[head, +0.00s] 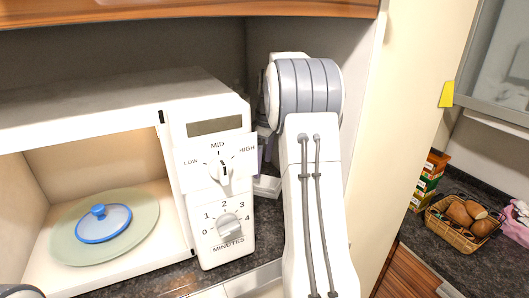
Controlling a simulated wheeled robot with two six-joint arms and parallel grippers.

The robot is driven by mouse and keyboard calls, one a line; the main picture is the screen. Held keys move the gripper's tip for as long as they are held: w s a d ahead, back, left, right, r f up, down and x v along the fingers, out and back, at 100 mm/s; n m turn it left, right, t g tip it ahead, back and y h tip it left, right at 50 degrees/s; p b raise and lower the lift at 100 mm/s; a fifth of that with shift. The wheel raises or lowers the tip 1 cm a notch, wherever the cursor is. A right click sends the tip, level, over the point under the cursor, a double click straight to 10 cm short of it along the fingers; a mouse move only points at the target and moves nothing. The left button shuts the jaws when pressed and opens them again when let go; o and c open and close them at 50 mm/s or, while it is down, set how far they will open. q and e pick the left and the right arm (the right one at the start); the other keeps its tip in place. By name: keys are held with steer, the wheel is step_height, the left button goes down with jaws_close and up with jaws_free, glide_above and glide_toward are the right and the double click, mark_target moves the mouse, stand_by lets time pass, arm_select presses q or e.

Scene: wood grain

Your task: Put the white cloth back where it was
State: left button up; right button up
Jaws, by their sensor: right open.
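I cannot make out a white cloth in the head view. My right arm stands upright in the middle, reaching toward the back of the counter just right of the microwave. My right gripper (266,168) is mostly hidden behind that arm. Only a small part of it shows beside the microwave's control panel, and it is open. I cannot see anything held in it. My left gripper is out of view; only a bit of my left arm shows at the bottom left corner.
A white microwave (215,128) stands open at left, with a blue-rimmed lid (104,224) on its glass plate (70,243). A wooden cabinet (190,10) hangs above. At right, a bread basket (462,238), boxes (428,180) and a pink item (515,220) stand on a dark counter.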

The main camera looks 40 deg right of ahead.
mark_target(265, 181)
steer(key=r, duration=0.5)
steer(key=shift+s+d+r, duration=0.1)
steer(key=shift+s+d, duration=0.05)
steer(key=shift+s, duration=0.1)
